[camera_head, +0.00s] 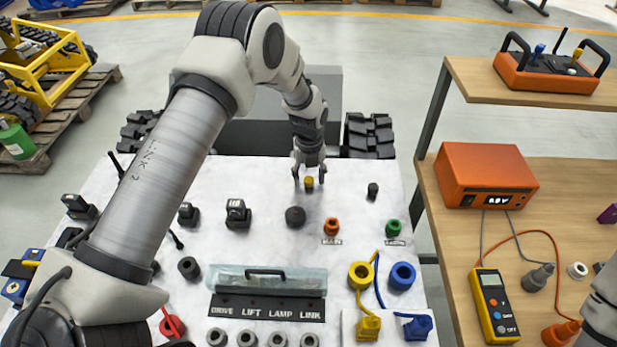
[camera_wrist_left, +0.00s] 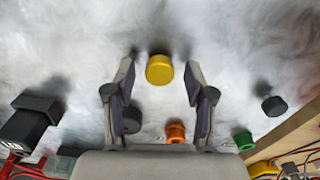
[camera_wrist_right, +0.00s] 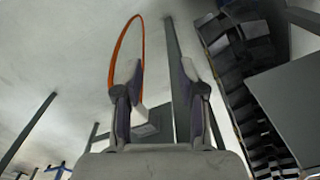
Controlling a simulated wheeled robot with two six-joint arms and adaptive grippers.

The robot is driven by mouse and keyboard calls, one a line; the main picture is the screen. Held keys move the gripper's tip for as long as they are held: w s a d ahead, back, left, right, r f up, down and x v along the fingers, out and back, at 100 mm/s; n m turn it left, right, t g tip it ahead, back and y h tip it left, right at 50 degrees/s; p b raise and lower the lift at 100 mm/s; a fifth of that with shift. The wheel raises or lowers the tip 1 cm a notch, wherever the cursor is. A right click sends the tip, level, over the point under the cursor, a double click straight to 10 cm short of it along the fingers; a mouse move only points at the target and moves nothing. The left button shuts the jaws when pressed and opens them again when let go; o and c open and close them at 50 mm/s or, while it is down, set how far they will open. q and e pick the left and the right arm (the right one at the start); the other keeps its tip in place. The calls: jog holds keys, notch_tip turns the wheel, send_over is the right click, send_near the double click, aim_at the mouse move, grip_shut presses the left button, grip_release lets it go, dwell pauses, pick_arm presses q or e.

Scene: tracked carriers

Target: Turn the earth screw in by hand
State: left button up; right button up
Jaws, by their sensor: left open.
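A short round yellow knob (camera_head: 309,183), the likely earth screw, stands on the far part of the white panel (camera_head: 265,190). It also shows in the left wrist view (camera_wrist_left: 159,69), between and slightly beyond my fingertips. My left gripper (camera_head: 309,170) points down above the knob, its fingers apart on either side of it; I see no contact. My right gripper (camera_wrist_right: 162,75) is open and empty in the right wrist view, away from the panel. In the head view only part of my right arm shows at the right edge.
Black, orange (camera_head: 332,226) and green (camera_head: 393,228) fittings stand around the knob. Nearer are a labelled black strip (camera_head: 267,307), a yellow ring (camera_head: 361,275) and a blue ring (camera_head: 402,276). A wooden bench at right holds a meter (camera_head: 494,305) and an orange box (camera_head: 486,175).

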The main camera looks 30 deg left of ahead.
pick_arm(q)
jog(key=n, duration=0.3)
jog(key=n+p, duration=0.1)
jog(key=n, duration=0.1)
jog(key=shift+r+n, duration=0.2)
jog(key=shift+n, duration=0.2)
jog(key=n, duration=0.2)
jog(key=shift+f+n, duration=0.1)
jog(key=shift+n, duration=0.3)
jog(key=n+p, duration=0.1)
jog(key=n, duration=0.3)
jog(key=n+p, duration=0.1)
jog(key=n, duration=0.4)
jog(key=shift+n, duration=0.4)
jog(key=n+p, duration=0.1)
jog(key=n, duration=0.2)
jog(key=shift+n, duration=0.4)
jog(key=n, duration=0.5)
jog(key=shift+n+p, duration=0.35)
jog(key=shift+n, duration=0.05)
